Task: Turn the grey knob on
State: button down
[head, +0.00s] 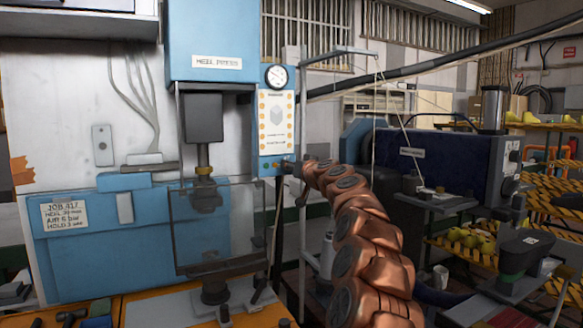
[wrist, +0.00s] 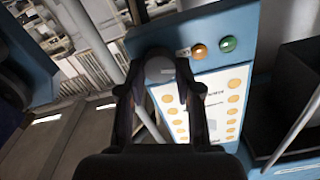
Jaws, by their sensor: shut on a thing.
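The grey knob (wrist: 160,68) sits on the blue control panel (wrist: 275,20), which shows in the wrist view. My gripper (wrist: 158,82) has a dark finger on each side of the knob and is shut on it. A small pale mark shows beside the knob; I cannot tell which setting it points to. In the head view my gripper (head: 291,168) reaches the lower right of the blue panel (head: 289,88), below the gauge, and it hides the knob there.
An amber button (wrist: 199,52) and a green button (wrist: 228,44) sit close beside the knob. The heel press (head: 211,45) with a clear guard (head: 215,230) stands left of the panel. A dark blue machine (head: 440,165) stands to the right, and a thick cable (head: 420,70) runs above.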

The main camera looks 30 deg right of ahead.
jog(key=shift+d+f+m+p, duration=0.15)
jog(key=shift+m+p, duration=1.25)
jog(key=shift+m, duration=2.3)
jog(key=shift+f+m+p, duration=0.1)
jog(key=shift+m+p, duration=1.3)
jog(key=shift+m, duration=2.3)
jog(key=c, duration=0.8)
grip_release()
jog(key=shift+s, duration=0.15)
jog(key=shift+s+a, duration=0.15)
jog(key=shift+s, duration=1.8)
jog(key=shift+s+a, duration=0.2)
jog(key=shift+s, duration=1.75)
jog(key=shift+s+a, duration=0.15)
jog(key=shift+s, duration=1.8)
